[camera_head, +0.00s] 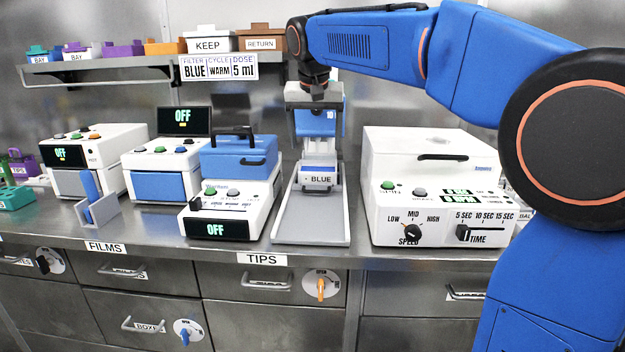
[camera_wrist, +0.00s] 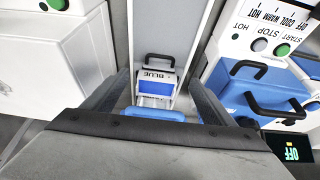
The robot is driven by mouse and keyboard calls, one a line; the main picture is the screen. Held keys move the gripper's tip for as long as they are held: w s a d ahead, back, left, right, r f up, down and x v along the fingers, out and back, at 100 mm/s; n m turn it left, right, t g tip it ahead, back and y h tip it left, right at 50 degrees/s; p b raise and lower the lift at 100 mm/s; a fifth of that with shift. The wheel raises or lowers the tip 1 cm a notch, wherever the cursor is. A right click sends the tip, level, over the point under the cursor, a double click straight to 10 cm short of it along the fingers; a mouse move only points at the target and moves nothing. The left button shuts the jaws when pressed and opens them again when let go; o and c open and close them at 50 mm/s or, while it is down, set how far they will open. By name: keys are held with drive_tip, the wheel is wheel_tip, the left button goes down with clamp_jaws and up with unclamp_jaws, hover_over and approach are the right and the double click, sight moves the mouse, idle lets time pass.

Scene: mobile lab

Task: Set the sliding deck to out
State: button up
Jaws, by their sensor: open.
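The dispenser unit with the sliding deck stands mid-bench in the head view. Its long grey track (camera_head: 311,222) runs toward the bench's front edge and also shows in the wrist view (camera_wrist: 168,25). A carriage with a blue block labelled BLUE (camera_head: 319,178) sits at the track's back end, under the blue head marked 10. In the wrist view the BLUE block (camera_wrist: 155,87) has a black handle (camera_wrist: 158,59) on its track side. My gripper (camera_head: 315,112) is above the back of this unit, pointing down. In the wrist view its two fingers are apart, with the block seen between them and nothing held.
A white spinner box (camera_head: 415,190) stands close on the right. A white heater with a blue lid (camera_head: 238,157) stands close on the left. A shelf (camera_head: 130,66) with bins is behind. The front part of the track is clear.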

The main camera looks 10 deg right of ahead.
drive_tip(key=x, duration=1.7)
drive_tip(key=shift+w+f, duration=0.15)
drive_tip(key=shift+w, duration=0.1)
drive_tip(key=c, duration=1.3)
drive_tip(key=s+a, duration=0.1)
drive_tip(key=s, duration=0.4)
drive_tip(key=s+a, duration=0.2)
drive_tip(key=s, duration=0.4)
drive_tip(key=s+a, duration=0.2)
drive_tip(key=s, duration=0.3)
drive_tip(key=shift+s+a, duration=0.1)
drive_tip(key=shift+s, duration=0.05)
drive_tip(key=c, duration=0.3)
drive_tip(key=shift+s, duration=0.25)
drive_tip(key=shift+c, duration=1.1)
drive_tip(key=o, duration=1.8)
drive_tip(key=shift+w, duration=0.15)
